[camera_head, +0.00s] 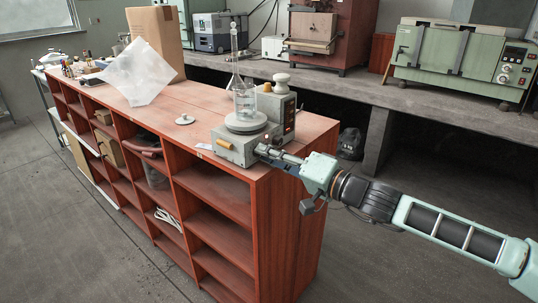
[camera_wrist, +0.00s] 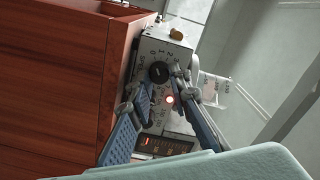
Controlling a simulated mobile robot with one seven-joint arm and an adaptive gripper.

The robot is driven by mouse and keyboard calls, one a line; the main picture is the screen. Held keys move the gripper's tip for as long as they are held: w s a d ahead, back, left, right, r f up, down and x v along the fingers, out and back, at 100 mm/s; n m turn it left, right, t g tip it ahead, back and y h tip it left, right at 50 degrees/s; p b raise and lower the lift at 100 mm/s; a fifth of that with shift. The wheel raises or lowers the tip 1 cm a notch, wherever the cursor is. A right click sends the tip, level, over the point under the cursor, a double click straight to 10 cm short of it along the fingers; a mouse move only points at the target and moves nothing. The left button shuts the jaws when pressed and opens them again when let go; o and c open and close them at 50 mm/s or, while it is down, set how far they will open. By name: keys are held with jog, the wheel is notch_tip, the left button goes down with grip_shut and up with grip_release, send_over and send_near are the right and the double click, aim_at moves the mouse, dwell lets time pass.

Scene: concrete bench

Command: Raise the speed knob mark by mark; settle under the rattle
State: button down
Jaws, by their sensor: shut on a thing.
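The grey stirrer (camera_head: 232,151) stands on the near end of the red-brown shelf unit, with a glass beaker of clear liquid (camera_head: 245,103) on its round plate (camera_head: 245,124). In the wrist view, the stirrer's control face (camera_wrist: 155,48) carries a black knob (camera_wrist: 159,72) with printed marks around it; its pointer is too small to read surely. My gripper (camera_wrist: 161,75) has its blue fingers shut on this knob. In the head view, my gripper (camera_head: 260,151) reaches the stirrer's right side, and the knob is hidden. Whether the beaker rattles cannot be told.
A glass flask (camera_head: 234,78) stands close behind the beaker. A small white lidlike piece (camera_head: 185,119) lies left of the stirrer. A cardboard box (camera_head: 158,40) stands farther back.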

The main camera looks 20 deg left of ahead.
jog(key=m+p, duration=0.2)
jog(key=m, duration=0.2)
jog(key=shift+r+m+p, duration=0.1)
jog(key=shift+m+p, duration=0.2)
jog(key=shift+p, duration=0.05)
jog(key=m+p, duration=0.3)
jog(key=m, duration=0.1)
jog(key=m+p, duration=0.8)
jog(key=shift+p, duration=0.3)
jog(key=shift+m+p, duration=0.3)
jog(key=shift+m, duration=0.1)
jog(key=shift+s+f, duration=0.1)
jog(key=shift+f, duration=0.15)
jog(key=c, duration=1.8)
grip_release()
